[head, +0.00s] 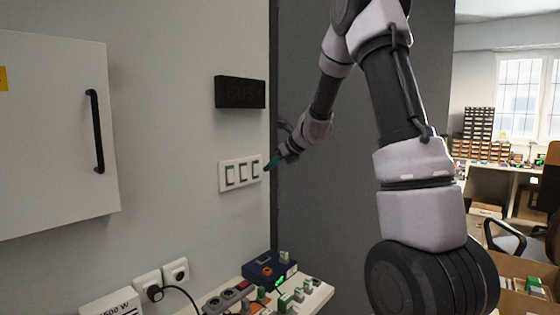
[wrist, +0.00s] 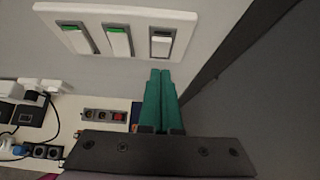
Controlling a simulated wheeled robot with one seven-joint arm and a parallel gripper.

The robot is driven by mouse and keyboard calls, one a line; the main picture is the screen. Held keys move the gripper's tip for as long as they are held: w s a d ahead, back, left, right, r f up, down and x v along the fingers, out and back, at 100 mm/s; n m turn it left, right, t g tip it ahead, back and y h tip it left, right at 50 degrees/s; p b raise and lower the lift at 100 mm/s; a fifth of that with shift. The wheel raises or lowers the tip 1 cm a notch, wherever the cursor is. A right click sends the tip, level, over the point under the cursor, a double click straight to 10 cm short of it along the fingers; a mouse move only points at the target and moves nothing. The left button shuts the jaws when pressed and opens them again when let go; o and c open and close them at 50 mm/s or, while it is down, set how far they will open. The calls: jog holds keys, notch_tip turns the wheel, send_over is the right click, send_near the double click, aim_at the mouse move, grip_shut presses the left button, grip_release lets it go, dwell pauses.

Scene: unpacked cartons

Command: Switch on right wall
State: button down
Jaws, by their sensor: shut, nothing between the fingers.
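A white wall plate (head: 241,186) holds three rocker switches in a row on the light wall; it also shows in the wrist view (wrist: 140,14). The left switch (wrist: 74,42) and the middle switch (wrist: 117,42) show green at their upper ends. The right switch (wrist: 161,46) shows a grey upper end, with no green. My gripper (head: 270,163) is shut and empty, close to the right end of the plate. In the wrist view its green fingertips (wrist: 160,72) are just below the right switch; I cannot tell whether they touch anything.
A dark BUSY sign (head: 240,92) hangs above the plate. A white cabinet (head: 55,140) with a black handle is at the left. A dark grey door (head: 325,215) stands right of the switches. Sockets (head: 163,279) and a cluttered bench (head: 312,298) are below.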

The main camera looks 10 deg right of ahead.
aim_at(257, 166)
jog(key=shift+w+a+r, duration=0.2)
jog(key=shift+w+a, duration=0.25)
jog(key=shift+w, duration=0.15)
jog(key=shift+w+a+r, duration=0.15)
jog(key=shift+w+a, duration=0.3)
jog(key=shift+w, duration=0.15)
jog(key=shift+w+a+r, duration=0.15)
jog(key=shift+w+a, duration=0.15)
jog(key=shift+w, duration=0.05)
jog(key=shift+r, duration=0.1)
jog(key=shift+r, duration=0.7)
jog(key=shift+d, duration=0.1)
